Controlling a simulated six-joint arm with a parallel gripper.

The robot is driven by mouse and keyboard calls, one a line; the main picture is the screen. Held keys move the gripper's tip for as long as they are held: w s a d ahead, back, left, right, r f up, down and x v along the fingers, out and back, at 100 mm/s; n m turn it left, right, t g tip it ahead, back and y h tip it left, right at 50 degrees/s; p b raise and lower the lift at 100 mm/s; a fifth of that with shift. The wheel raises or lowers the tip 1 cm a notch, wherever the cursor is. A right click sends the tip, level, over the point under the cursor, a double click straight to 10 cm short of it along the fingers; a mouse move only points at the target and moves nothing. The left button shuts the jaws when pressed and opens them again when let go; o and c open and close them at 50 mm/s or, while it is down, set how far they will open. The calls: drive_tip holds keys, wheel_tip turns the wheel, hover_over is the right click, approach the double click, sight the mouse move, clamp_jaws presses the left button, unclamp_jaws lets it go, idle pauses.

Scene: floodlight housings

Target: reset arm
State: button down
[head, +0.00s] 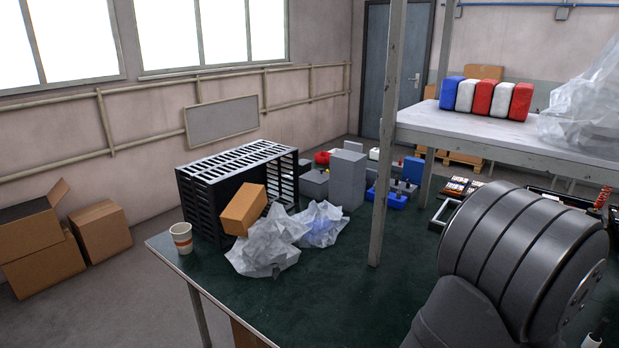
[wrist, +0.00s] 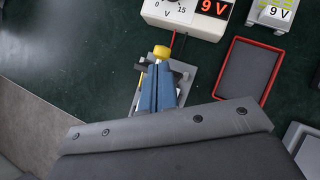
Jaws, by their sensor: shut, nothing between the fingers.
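My gripper (wrist: 158,88) shows in the wrist view, with its two blue fingers side by side, shut and empty. It points down over a grey fixture (wrist: 183,78) with a yellow knob (wrist: 161,52) on it. The fingers partly cover the fixture, and I cannot tell whether they touch it. In the head view a large dark link of my arm fills the lower right, and the gripper is not visible there.
A white power supply (wrist: 188,18) reading 9 V, a smaller 9 V unit (wrist: 271,14) and a red-rimmed tray (wrist: 233,93) surround the fixture. The green table (head: 330,300) also bears a black crate (head: 205,205), a cup (head: 181,238) and crumpled plastic (head: 268,250). A shelf post (head: 385,170) stands mid-table.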

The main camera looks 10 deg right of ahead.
drive_tip(key=s+d+r, duration=0.1)
drive_tip(key=s+r, duration=0.3)
drive_tip(key=r, duration=0.5)
drive_tip(key=shift+w+a+f+n+t+y, duration=0.25)
drive_tip(key=shift+w+a+f+t, duration=0.4)
drive_tip(key=shift+f, duration=1.45)
drive_tip(key=shift+w+a+f+n+t+y, duration=0.25)
drive_tip(key=shift+w+a+f, duration=0.7)
drive_tip(key=shift+f, duration=1.2)
drive_tip(key=shift+w+a+f+n+t+y, duration=0.45)
drive_tip(key=shift+a+f, duration=0.6)
drive_tip(key=shift+f, duration=1.05)
drive_tip(key=shift+a+f+t+h, duration=0.45)
drive_tip(key=shift+a+f+t, duration=0.15)
drive_tip(key=shift+t, duration=0.45)
drive_tip(key=shift+s+f+n+t+h, duration=0.15)
drive_tip(key=shift+s+n+t+h, duration=0.1)
drive_tip(key=shift+t+h, duration=0.25)
drive_tip(key=shift+s+d+f+t+h, duration=0.1)
drive_tip(key=shift+s+f+t+h, duration=0.1)
drive_tip(key=shift+s+t+h, duration=0.4)
drive_tip(key=s+h, duration=0.1)
drive_tip(key=h, duration=0.1)
drive_tip(key=s+d+f+h, duration=0.1)
drive_tip(key=h, duration=0.1)
drive_tip(key=shift+s+d, duration=0.1)
drive_tip(key=shift+s, duration=0.2)
drive_tip(key=shift+s+f+t+h, duration=0.1)
drive_tip(key=shift+f+t+h, duration=0.2)
drive_tip(key=shift+f+t, duration=0.35)
